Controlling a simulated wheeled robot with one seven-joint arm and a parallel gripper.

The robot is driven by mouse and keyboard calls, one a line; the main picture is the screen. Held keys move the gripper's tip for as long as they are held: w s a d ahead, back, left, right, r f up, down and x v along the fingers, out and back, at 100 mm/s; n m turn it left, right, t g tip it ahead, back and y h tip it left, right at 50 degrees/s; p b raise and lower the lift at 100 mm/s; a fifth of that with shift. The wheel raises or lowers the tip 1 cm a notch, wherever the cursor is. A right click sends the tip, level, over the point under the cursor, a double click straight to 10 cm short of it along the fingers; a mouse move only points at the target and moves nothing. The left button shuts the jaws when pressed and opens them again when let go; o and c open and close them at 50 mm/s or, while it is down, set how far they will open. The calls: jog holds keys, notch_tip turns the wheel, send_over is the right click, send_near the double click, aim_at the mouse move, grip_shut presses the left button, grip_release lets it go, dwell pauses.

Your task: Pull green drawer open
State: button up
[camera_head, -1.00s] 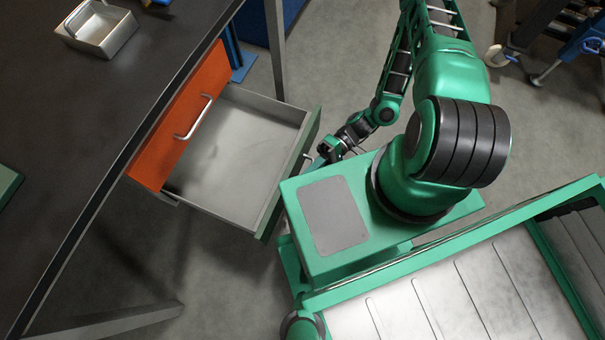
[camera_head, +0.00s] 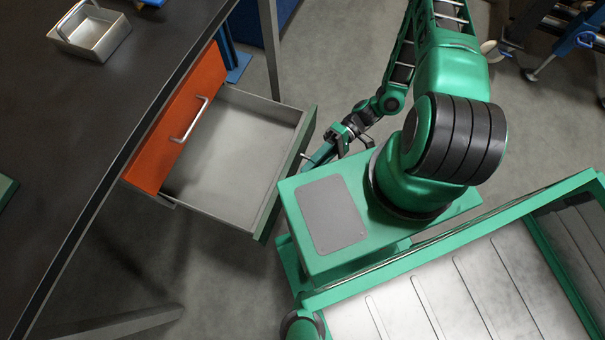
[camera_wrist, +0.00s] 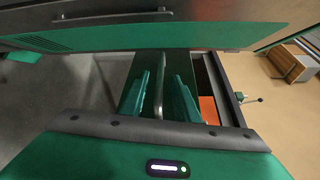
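The green drawer (camera_head: 288,178) is pulled well out below an orange drawer (camera_head: 180,120), and its grey interior is empty. Its green front faces my base. In the wrist view, the drawer's upright metal handle (camera_wrist: 159,88) lies between the two green fingers of my gripper (camera_wrist: 160,98). The fingers are apart, with a gap on each side of the handle. In the head view, my gripper (camera_head: 322,155) is just outside the drawer front, and the handle is mostly hidden there.
The dark workbench (camera_head: 70,130) stands at left with a metal tray (camera_head: 92,32) on it. My base sits close to the drawer front, leaving little room. A blue-legged stand (camera_head: 570,40) is at upper right. Grey floor shows below the drawer.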

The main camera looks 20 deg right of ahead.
jog(key=v, duration=0.6)
jog(key=shift+w+d, duration=0.1)
dwell(0.4)
jog(key=w+d+r+m+t+h, duration=0.1)
jog(key=w+d+r+m+h, duration=0.15)
jog(key=d+r+h, duration=0.5)
jog(key=w+d+r+m+t+h, duration=0.1)
jog(key=w+d+r+h, duration=0.25)
jog(key=d+r, duration=0.8)
jog(key=s+r+m+t+h, duration=0.2)
jog(key=s+r, duration=0.3)
jog(key=r, duration=0.6)
jog(key=s+r+m+t+h, duration=0.2)
jog(key=s+r+m+t, duration=0.1)
jog(key=r, duration=0.8)
jog(key=shift+s+d+r+m, duration=0.15)
jog(key=shift+s+d+m, duration=0.25)
jog(key=shift+s, duration=0.7)
jog(key=shift+a, duration=0.2)
